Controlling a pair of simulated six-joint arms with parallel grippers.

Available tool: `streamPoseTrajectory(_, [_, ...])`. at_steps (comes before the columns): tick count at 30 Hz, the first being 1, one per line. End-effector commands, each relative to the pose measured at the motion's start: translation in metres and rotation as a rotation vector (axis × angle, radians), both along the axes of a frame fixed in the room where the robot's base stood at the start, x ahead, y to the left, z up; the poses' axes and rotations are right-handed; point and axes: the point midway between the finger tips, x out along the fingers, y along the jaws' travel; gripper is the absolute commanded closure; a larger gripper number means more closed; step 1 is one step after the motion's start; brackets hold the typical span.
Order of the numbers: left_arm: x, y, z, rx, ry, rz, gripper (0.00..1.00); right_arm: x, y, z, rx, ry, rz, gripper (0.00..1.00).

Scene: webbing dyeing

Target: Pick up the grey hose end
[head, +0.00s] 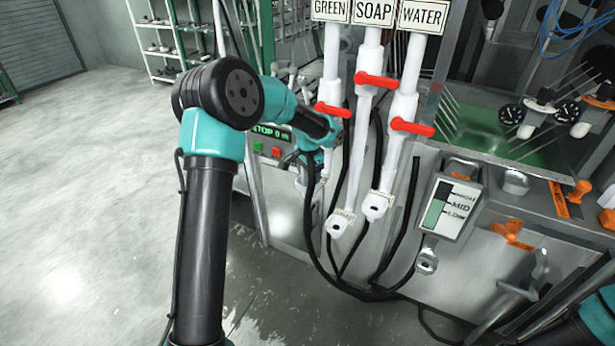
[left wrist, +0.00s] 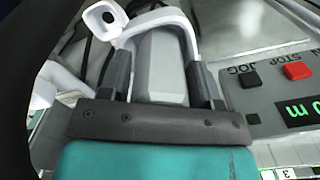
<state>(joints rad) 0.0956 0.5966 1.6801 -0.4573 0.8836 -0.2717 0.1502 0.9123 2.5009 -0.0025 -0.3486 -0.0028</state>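My left gripper (head: 318,168) is beside the leftmost pipe, partly hidden by my arm. In the left wrist view its two dark fingers (left wrist: 161,80) stand apart, with a pale grey block between or behind them. A white nozzle (left wrist: 108,17) shows beyond the fingers. My right arm shows at the lower right; its gripper is unclear.
Red valve handles (head: 376,81) stick out from the GREEN, SOAP and WATER pipes. A control panel (left wrist: 290,100) with buttons is close to the left gripper. Black hoses (head: 368,290) loop low in front of the machine. The floor (head: 90,200) at left is clear.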

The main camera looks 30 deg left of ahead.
Motion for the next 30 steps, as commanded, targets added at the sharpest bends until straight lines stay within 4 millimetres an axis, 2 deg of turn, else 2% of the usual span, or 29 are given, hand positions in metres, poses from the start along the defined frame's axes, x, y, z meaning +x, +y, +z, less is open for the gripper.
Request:
streamPoseTrajectory(2, [0.0, 0.0, 0.0, 0.0, 0.0, 0.0, 0.5, 0.0, 0.0, 0.0, 0.0, 0.0, 0.0, 0.4])
streamPoseTrajectory(15, [0.0, 0.0, 0.0, 0.0, -0.001, 0.0, 0.92, 0.0, 0.0, 0.0, 0.0, 0.0, 0.0, 0.4])
streamPoseTrajectory(23, [0.0, 0.0, 0.002, 0.0, -0.001, 0.0, 0.92, 0.0, 0.0, 0.0, 0.0, 0.0, 0.0, 0.4])
streamPoseTrajectory(30, [0.001, 0.0, 0.02, 0.0, -0.004, 0.0, 0.92, 0.0, 0.0, 0.0, 0.0, 0.0, 0.0, 0.4])
